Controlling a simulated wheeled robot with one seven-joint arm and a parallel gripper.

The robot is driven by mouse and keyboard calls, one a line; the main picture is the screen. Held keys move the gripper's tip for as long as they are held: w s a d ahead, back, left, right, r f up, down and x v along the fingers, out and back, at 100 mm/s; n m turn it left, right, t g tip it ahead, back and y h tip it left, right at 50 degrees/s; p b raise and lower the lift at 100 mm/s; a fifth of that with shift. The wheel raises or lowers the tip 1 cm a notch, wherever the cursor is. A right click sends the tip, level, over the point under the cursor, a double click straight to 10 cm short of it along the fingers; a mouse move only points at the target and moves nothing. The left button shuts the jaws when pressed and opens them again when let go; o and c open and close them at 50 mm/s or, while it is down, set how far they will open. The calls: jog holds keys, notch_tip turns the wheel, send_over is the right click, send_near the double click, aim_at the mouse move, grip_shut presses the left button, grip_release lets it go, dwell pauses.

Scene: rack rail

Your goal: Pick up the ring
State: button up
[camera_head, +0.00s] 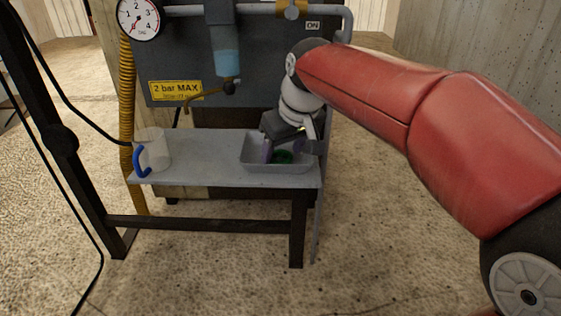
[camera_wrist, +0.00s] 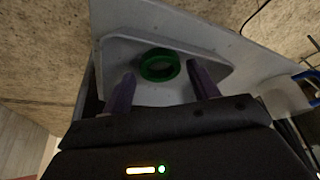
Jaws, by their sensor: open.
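The green ring (camera_wrist: 160,66) lies in a grey tray (camera_wrist: 118,52), near the tray's middle in the wrist view. In the head view the ring (camera_head: 283,156) is small and partly hidden by my gripper. My gripper (camera_wrist: 162,84) is open, with its two purple fingers apart on either side of the ring. The fingertips point toward the tray, and nothing is held between them. In the head view my gripper (camera_head: 273,152) is over the tray (camera_head: 277,168) at the right end of the bench. Whether the fingers touch the ring or tray, I cannot tell.
The tray sits on a narrow grey bench (camera_head: 205,160) with dark legs. A clear mug with a blue handle (camera_head: 153,150) stands at its left end. A panel (camera_head: 190,62) with a gauge (camera_head: 139,17), pipe and hanging filter (camera_head: 226,55) rises behind. The bench middle is clear.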

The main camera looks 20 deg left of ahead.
jog(key=shift+w+a+f, duration=0.15)
jog(key=shift+f, duration=0.35)
jog(key=shift+r, duration=0.1)
jog(key=c, duration=0.8)
